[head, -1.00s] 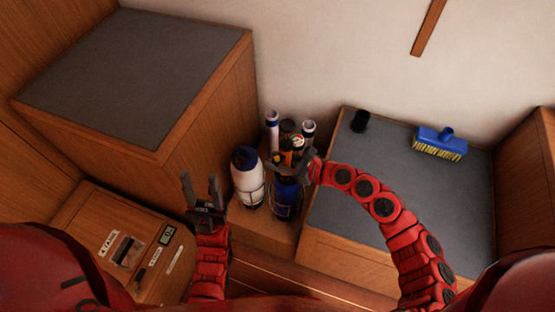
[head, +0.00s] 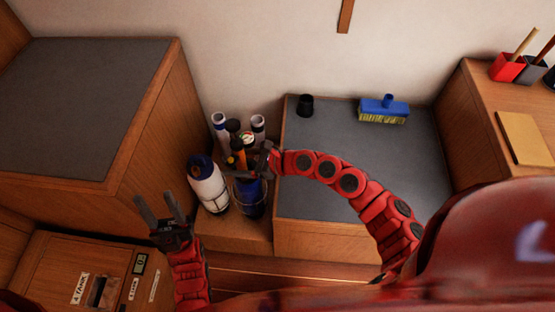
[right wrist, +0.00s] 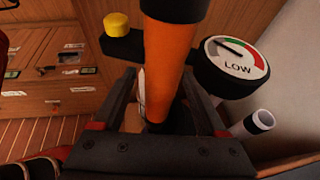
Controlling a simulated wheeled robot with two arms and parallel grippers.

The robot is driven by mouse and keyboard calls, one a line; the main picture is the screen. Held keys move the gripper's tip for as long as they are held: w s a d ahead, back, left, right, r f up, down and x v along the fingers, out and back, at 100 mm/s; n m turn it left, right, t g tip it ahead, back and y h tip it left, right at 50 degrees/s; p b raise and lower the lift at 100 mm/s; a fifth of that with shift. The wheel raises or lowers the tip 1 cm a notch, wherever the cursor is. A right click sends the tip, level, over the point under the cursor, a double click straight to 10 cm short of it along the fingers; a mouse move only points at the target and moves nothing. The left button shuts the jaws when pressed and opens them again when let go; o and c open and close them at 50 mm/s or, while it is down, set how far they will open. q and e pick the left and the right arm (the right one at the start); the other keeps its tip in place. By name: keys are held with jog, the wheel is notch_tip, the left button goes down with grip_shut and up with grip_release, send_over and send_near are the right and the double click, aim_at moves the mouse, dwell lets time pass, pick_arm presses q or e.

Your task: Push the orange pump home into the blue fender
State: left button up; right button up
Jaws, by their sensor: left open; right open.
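The orange pump (head: 238,153) stands above the blue fender (head: 250,200) in the head view; whether its lower end sits in the fender is hidden. In the right wrist view the orange barrel (right wrist: 168,60) fills the middle, with a gauge (right wrist: 236,67) marked LOW and a yellow knob (right wrist: 116,24) beside it. My right gripper (head: 258,161) is open, at the pump just above the fender; in its wrist view its fingers (right wrist: 165,100) lie either side of the barrel. My left gripper (head: 160,211) is open and empty, left of the white fender.
A white fender with a blue top (head: 207,183) stands left of the blue one. White tubes (head: 220,128) stand behind. A grey-topped bench (head: 340,170) to the right carries a black cup (head: 305,105) and a blue brush (head: 383,108). A tall cabinet (head: 150,140) is at left.

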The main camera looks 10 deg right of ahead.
jog(key=v, duration=1.6)
jog(key=shift+b, duration=0.35)
